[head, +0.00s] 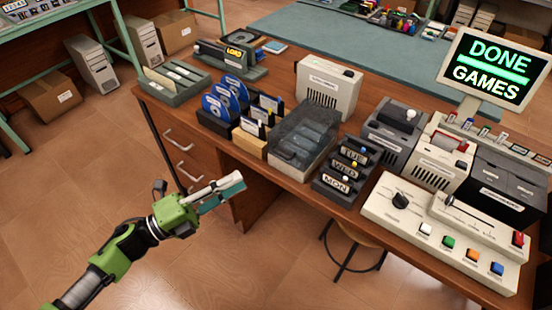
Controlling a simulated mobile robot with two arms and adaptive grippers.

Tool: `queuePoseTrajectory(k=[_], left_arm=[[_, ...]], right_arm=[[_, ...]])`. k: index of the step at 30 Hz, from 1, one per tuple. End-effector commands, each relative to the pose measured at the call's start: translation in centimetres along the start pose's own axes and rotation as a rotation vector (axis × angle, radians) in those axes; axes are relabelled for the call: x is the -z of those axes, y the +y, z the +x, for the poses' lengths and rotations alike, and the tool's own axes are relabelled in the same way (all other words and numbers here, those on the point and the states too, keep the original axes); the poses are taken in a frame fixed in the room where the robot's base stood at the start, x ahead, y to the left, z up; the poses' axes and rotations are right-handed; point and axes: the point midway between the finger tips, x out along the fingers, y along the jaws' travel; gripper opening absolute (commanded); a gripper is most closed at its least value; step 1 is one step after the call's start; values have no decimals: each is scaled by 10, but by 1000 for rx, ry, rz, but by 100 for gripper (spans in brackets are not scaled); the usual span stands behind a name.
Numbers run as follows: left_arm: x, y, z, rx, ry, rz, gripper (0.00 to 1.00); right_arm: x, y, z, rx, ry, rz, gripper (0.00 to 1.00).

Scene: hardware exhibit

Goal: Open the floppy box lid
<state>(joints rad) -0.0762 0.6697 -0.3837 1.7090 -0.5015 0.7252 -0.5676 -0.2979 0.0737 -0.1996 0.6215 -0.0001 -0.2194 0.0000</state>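The floppy box (302,140) stands on the wooden desk near its front edge, in the middle of the head view. It has a smoky see-through lid over a pale base, and dark floppies show through it. The lid looks down on the base. My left gripper (226,192) is in front of the desk, over the floor, to the left of the box and apart from it. It has a pale finger and a teal pad; the gap between its fingertips is unclear. I see nothing held in it. My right gripper is not in view.
Blue discs in a dark holder (222,105) and a small card tray (258,125) stand left of the box. A dark day-labelled rack (343,172) stands close on its right. A control panel (445,225) fills the right front. A stool (352,240) is below the desk.

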Motion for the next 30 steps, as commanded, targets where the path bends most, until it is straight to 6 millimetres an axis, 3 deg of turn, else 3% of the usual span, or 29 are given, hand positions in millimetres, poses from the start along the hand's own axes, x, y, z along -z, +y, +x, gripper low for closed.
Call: queuePoseTrajectory(k=[9, 15, 21, 30], left_arm=[[-2, -4, 68, 4, -3, -1, 22], [-2, -1, 102, 2, -4, -3, 22], [-2, 0, 119, 0, -4, -4, 22], [-2, 0, 121, -1, -5, -4, 22]], right_arm=[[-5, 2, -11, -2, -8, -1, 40], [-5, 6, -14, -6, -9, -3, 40], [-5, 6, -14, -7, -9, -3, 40], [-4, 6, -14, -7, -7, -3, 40]])
